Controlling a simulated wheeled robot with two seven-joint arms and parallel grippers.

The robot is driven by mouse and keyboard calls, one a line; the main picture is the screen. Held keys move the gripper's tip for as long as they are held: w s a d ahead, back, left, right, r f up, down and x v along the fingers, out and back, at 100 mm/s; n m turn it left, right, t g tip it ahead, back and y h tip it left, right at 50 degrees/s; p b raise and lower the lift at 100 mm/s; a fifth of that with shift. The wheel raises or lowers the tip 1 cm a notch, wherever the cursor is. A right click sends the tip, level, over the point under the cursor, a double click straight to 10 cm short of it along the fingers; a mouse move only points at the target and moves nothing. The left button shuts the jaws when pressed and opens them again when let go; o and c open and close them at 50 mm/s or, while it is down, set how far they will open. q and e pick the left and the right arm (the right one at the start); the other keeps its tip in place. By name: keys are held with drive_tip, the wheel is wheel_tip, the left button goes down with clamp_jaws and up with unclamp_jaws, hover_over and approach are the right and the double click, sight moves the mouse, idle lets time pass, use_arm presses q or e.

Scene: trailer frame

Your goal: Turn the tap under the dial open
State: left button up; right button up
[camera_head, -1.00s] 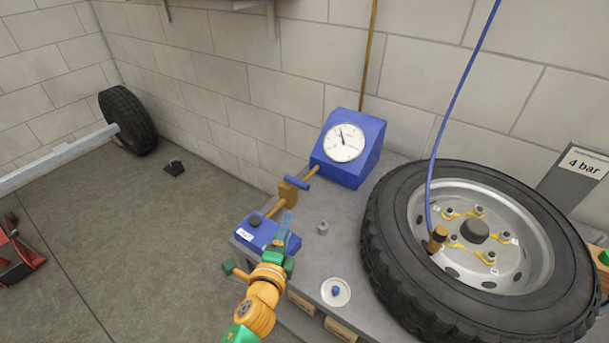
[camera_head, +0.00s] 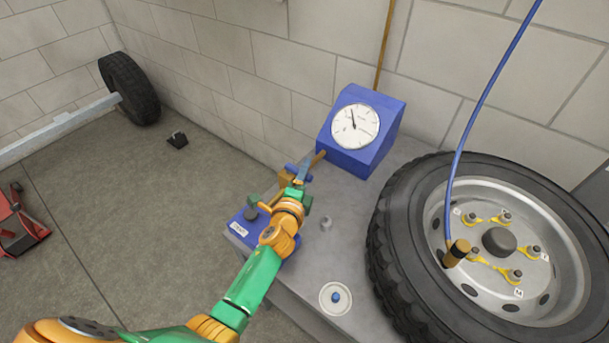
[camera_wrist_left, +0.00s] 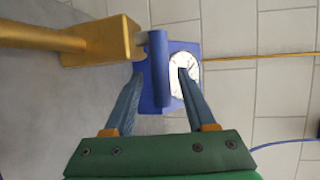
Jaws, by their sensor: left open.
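The tap has a brass body (camera_wrist_left: 115,40) and a blue bar handle (camera_wrist_left: 157,70). It sits on the brass pipe below the white-faced dial (camera_head: 354,126) in its blue housing. In the head view the blue handle (camera_head: 291,167) is partly hidden by my left gripper (camera_head: 302,172). That gripper is open at the tap. In the left wrist view the handle lies between its two blue-grey fingers (camera_wrist_left: 160,82), with gaps on both sides and no clear contact. The handle's exact depth between the fingers is hard to tell. My right gripper is out of view.
A large tyre on a wheel (camera_head: 480,250) fills the bench's right side, with a blue hose (camera_head: 482,100) rising from it. A blue box (camera_head: 240,232), a small metal part (camera_head: 326,223) and a white dish (camera_head: 335,311) are on the bench. The wall stands behind.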

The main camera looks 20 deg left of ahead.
use_arm(q)
drive_tip(key=shift+s+r, duration=0.15)
clamp_jaws()
idle(1.2)
